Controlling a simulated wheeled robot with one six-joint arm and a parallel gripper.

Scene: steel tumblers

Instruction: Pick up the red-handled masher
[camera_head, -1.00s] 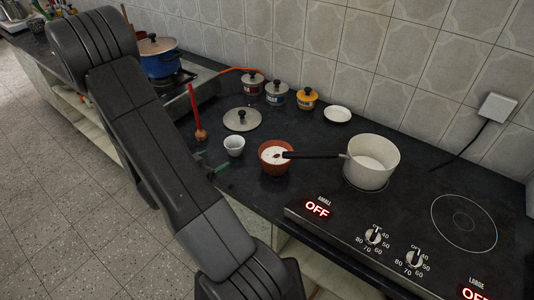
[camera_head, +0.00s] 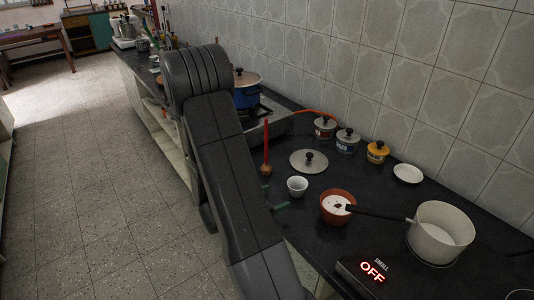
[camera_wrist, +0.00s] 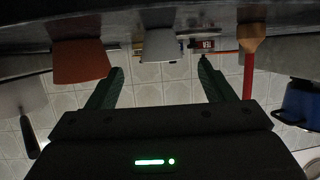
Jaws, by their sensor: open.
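The red-handled masher (camera_head: 266,148) stands upright on the dark counter in the head view, with its wooden head down and its red handle up. In the upside-down wrist view, the masher (camera_wrist: 247,80) shows on the right, outside my jaws. My gripper (camera_wrist: 161,80) is open, with its green fingers spread and nothing between them. In the head view, part of my gripper (camera_head: 274,197) shows beyond my arm, low near the counter's front edge and nearer than the masher. My arm hides the rest of it.
A white cup (camera_head: 297,186) and a brown bowl (camera_head: 338,214) stand right of my gripper. A pot lid (camera_head: 309,165) lies right of the masher. A blue pot (camera_head: 247,98) sits behind it on a stove. A white saucepan (camera_head: 438,238) is farther right.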

